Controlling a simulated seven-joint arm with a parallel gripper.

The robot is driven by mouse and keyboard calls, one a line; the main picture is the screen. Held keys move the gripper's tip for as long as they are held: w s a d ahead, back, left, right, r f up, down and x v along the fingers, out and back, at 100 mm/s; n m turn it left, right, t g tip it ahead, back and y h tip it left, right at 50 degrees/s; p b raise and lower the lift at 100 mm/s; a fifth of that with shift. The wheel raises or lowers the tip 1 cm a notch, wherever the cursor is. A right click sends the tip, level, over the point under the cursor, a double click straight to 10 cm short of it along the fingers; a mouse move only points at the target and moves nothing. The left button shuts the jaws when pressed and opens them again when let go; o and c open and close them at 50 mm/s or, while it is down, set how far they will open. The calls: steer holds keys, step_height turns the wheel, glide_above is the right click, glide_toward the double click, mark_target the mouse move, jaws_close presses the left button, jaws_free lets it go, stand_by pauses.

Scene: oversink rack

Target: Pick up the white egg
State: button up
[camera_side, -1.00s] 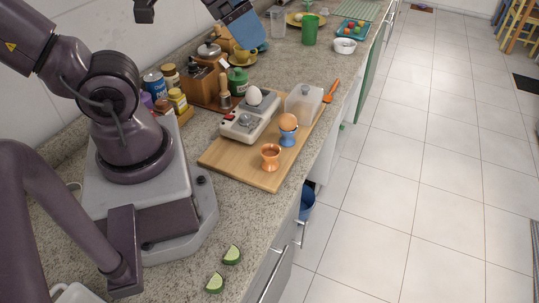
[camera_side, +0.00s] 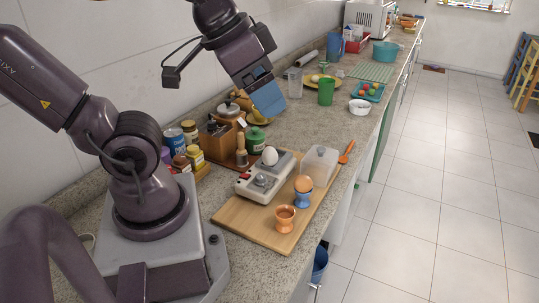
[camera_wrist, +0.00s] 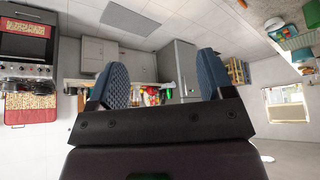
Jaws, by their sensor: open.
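The white egg (camera_side: 270,155) sits upright on a small grey-white egg cooker (camera_side: 264,178) on a wooden board. A brown egg (camera_side: 303,184) rests in a blue egg cup (camera_side: 302,199) to its right and nearer. An empty orange-brown egg cup (camera_side: 285,219) stands in front of that. My gripper (camera_side: 268,98) hangs in the air above and behind the white egg, well apart from it. In the wrist view its two blue fingers (camera_wrist: 161,84) are wide apart with nothing between them, and the white egg cannot be made out there.
The wooden board (camera_side: 240,219) lies near the counter's right edge. A clear plastic cover (camera_side: 321,165) stands right of the cooker. A green jar (camera_side: 255,139), a pepper mill (camera_side: 241,151) and several other jars stand behind and left. A green cup (camera_side: 326,91) and white bowl (camera_side: 359,107) stand farther back.

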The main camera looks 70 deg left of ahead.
steer(key=m+g, duration=0.6)
steer(key=m, duration=1.2)
glide_above(270, 154)
steer(key=a, duration=0.2)
step_height(270, 154, down, 15)
steer(key=f, duration=1.2)
steer(key=shift+w+d+f, duration=0.15)
steer(key=shift+d+f, duration=0.15)
steer(key=shift+f, duration=0.05)
steer(key=c, duration=1)
steer(key=shift+r, duration=0.1)
